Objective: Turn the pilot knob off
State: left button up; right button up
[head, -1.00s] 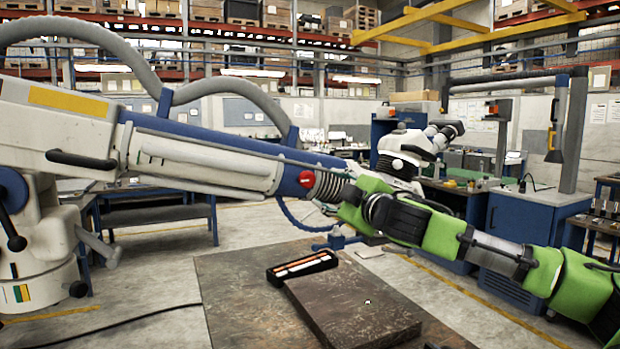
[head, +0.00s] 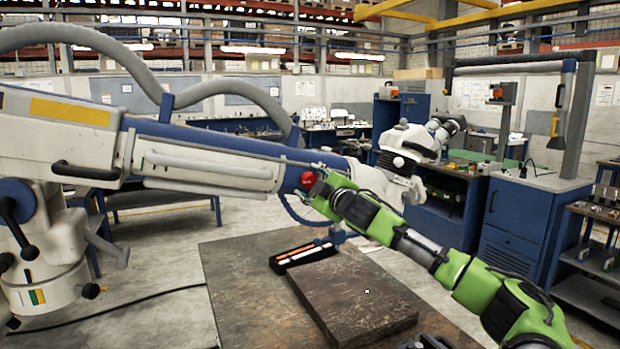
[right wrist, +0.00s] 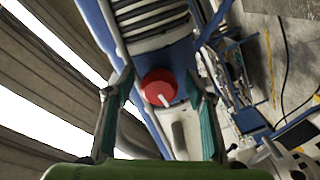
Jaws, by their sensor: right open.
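The pilot knob (head: 307,180) is a small red round knob on the side of the blue and white jointed arm (head: 225,150). In the right wrist view the knob (right wrist: 158,85) faces me, with a short white mark pointing toward the lower right. My right gripper (right wrist: 158,74) is open, with one finger on each side of the knob and gaps showing between them. In the head view the right gripper (head: 321,187) is small and close beside the knob; its fingers are hard to make out. My left gripper is not in view.
A dark slab (head: 355,298) and a black tray with light and orange bars (head: 300,252) lie on the brown work surface (head: 238,270) below. A white microscope-like unit (head: 408,150) stands behind my right arm. Blue cabinets (head: 515,225) stand at right.

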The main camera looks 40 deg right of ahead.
jog(key=c, duration=1.1)
jog(key=shift+m, duration=0.3)
jog(key=m, duration=0.1)
jog(key=m+b, duration=0.1)
jog(key=shift+w+a+f+m, duration=0.1)
jog(key=shift+f+m, duration=0.05)
jog(key=shift+m, duration=0.15)
jog(key=m+b, duration=0.2)
jog(key=m, duration=0.2)
jog(key=shift+m, duration=0.3)
jog(key=m, duration=0.4)
jog(key=shift+a+m+b, duration=0.15)
jog(key=shift+m+b, duration=0.15)
jog(key=m, duration=0.5)
jog(key=shift+r, duration=0.2)
